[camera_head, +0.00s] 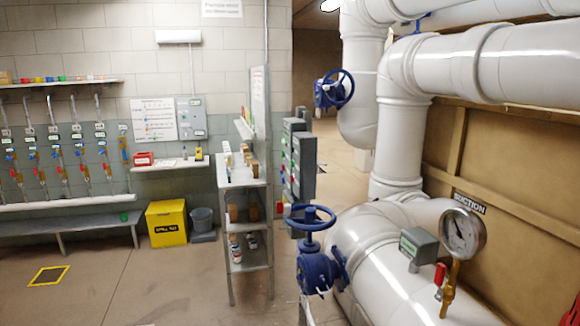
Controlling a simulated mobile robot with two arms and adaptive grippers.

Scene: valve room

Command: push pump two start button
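Grey control boxes (304,168) stand at the middle of the head view, seen at an angle, on the far side of the blue valve. Small green and red spots show along their left edges. I cannot tell which of these is the pump two start button, and any labels are too small to read. Neither of my grippers is in view.
A blue handwheel valve (316,270) and a thick white pipe with a pressure gauge (463,233) stand at the right front. A grey shelf unit (246,225) stands left of the boxes. A yellow bin (167,223) is farther left. The left front floor is clear.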

